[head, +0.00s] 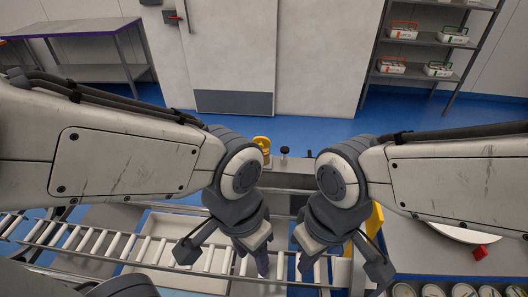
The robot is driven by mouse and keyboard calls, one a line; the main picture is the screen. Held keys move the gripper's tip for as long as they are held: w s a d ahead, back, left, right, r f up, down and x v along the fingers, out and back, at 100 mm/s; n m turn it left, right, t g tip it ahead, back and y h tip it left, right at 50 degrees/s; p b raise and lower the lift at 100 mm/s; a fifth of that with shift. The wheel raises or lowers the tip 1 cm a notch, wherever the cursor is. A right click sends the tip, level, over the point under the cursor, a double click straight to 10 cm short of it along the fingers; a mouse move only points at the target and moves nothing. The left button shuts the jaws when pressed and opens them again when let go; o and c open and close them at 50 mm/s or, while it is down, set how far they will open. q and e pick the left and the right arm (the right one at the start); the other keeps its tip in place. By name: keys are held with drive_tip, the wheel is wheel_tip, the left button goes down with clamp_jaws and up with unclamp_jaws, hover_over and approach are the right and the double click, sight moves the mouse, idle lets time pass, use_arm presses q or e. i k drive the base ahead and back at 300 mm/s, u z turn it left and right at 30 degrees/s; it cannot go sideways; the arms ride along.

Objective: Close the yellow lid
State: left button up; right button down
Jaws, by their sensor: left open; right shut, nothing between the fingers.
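A yellow panel (376,220), which looks like the yellow lid, stands up just right of my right wrist. My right arm hides much of it, and I cannot tell its full shape or its hinge. My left gripper (250,262) is open and empty, pointing down over the conveyor area left of the panel. My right gripper (308,262) is shut with nothing in it, pointing down close to the left side of the panel. I cannot tell whether it touches the panel.
A yellow fitting (262,144) stands beyond my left wrist. Shelves (430,42) stand far back.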

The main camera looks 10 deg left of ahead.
sight(265, 143)
drive_tip(key=u, duration=0.05)
drive_tip(key=k, duration=0.5)
drive_tip(key=z, duration=2.65)
drive_tip(key=k, duration=1.4)
drive_tip(key=u, duration=2.05)
drive_tip(key=i, duration=0.5)
drive_tip(key=z, duration=0.05)
